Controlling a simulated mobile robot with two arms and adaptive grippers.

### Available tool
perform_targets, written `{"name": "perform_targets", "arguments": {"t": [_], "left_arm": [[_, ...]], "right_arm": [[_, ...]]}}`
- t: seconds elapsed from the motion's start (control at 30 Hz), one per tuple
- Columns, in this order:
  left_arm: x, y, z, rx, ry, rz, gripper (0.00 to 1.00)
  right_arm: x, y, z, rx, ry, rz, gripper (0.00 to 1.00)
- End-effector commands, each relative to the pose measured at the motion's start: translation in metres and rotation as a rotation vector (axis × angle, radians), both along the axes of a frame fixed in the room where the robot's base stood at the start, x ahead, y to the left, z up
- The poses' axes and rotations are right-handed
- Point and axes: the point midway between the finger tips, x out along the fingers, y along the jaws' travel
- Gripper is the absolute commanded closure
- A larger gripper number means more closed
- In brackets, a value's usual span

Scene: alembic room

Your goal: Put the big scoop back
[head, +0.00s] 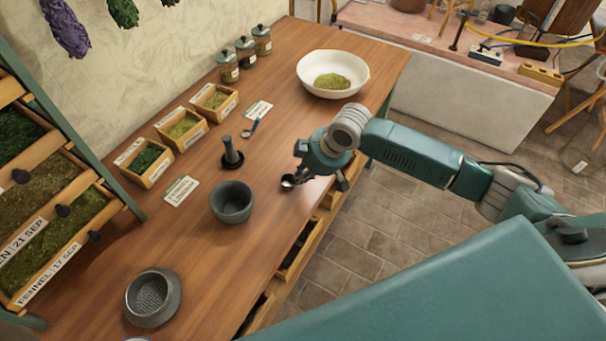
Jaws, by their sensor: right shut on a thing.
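My right gripper (318,170) is over the table's right edge and shut on a scoop. The scoop's dark round metal bowl (289,182) shows just left of the fingers, low over the wooden tabletop; I cannot tell whether it touches the wood. Its handle is mostly hidden by the gripper. My left gripper is not in view.
On the table (190,245) stand a grey mortar (232,203), a dark pestle (231,153), a sieve (153,298), herb boxes (183,130), lidded jars (245,52) and a white bowl (332,76). An open drawer (299,247) juts below the right edge. Herb trays (45,210) stand left.

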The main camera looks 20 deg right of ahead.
Motion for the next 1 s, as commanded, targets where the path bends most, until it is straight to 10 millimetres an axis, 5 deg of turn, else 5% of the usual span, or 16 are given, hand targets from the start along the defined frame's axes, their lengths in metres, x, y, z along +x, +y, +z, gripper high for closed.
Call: {"name": "perform_targets", "arguments": {"t": [0.13,0.53,1.0], "left_arm": [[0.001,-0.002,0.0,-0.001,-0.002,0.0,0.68],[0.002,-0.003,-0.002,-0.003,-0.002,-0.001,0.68],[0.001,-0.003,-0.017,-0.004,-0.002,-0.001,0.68]], "right_arm": [[0.0,0.0,-0.001,0.0,0.001,0.0,0.68],[-0.002,-0.002,0.009,0.0,-0.003,0.0,0.68],[-0.032,-0.024,0.093,0.0,-0.003,0.0,0.68]]}}
